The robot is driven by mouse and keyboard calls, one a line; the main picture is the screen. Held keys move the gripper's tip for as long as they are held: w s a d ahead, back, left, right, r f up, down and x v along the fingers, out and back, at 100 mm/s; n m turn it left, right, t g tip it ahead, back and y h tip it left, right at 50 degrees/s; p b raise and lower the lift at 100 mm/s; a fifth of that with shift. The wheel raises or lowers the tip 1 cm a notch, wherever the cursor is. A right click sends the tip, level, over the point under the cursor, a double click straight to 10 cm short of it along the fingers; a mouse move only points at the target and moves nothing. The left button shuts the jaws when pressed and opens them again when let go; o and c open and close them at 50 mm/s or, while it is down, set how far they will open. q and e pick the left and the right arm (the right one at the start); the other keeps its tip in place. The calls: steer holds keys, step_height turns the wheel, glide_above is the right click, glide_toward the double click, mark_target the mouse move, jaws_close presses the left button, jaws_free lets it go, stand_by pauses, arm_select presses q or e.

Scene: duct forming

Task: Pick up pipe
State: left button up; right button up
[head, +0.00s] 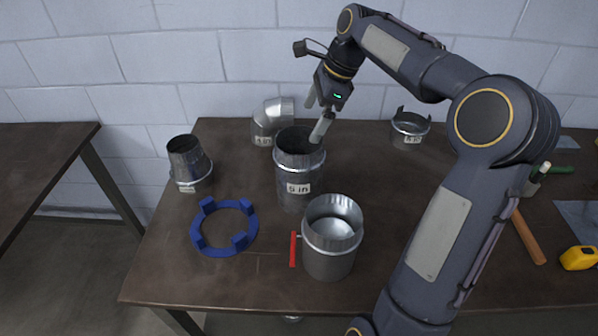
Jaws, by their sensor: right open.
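A tall metal pipe (301,187) with a "5 in" label stands upright in the middle of the table. My right gripper (316,122) is above its back right rim, with its fingers spread apart and pointing down. One finger overlaps the rim in the picture; I cannot tell whether it touches or is inside. No object is between the fingers. A second, wider metal pipe (331,251) stands upright in front and to the right, with a red handle (293,249) at its left side. My left gripper does not show.
A blue ring (196,232) with raised blocks lies at the left. A tapered reducer (190,165), an elbow (267,122) and a short collar (409,131) stand around. A hammer handle (528,238) and a yellow tape measure (579,258) lie at the right. The table's (225,284) front left is clear.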

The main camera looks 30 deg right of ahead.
mark_target(302, 136)
steer(key=shift+m, duration=0.7)
steer(key=x, duration=0.5)
steer(key=w+x, duration=0.1)
steer(key=x, duration=0.2)
steer(key=shift+d+p, duration=0.35)
steer(key=shift+p, duration=0.05)
steer(key=c, duration=1.2)
steer(key=shift+c, duration=0.2)
